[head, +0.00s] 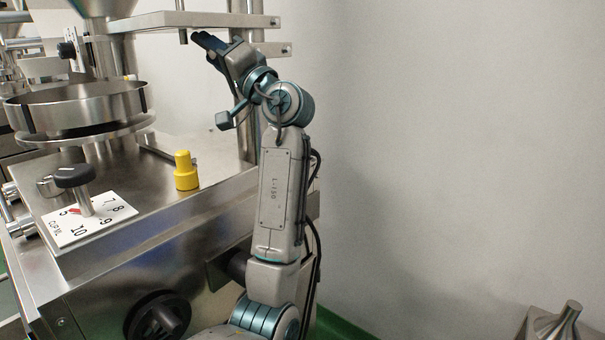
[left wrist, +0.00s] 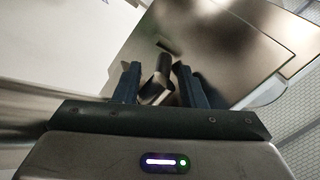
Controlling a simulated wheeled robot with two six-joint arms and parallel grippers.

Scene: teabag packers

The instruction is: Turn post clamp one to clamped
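My left gripper (head: 203,42) is raised at the upper middle of the head view, just below a steel shelf plate (head: 185,20) and in front of a steel post (head: 248,110). In the left wrist view my left gripper (left wrist: 157,72) has its two dark fingers apart. A short dark, rounded handle (left wrist: 154,90) lies tilted between them, and it looks like a clamp lever. Narrow gaps seem to show on both sides of it. I cannot read the clamp's label or its setting. My right gripper is in neither view.
A yellow knob (head: 185,172) stands on the steel machine top. A black knob (head: 74,177) sits over a numbered white dial plate (head: 92,220) at the left. A round steel pan (head: 80,107) stands behind them.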

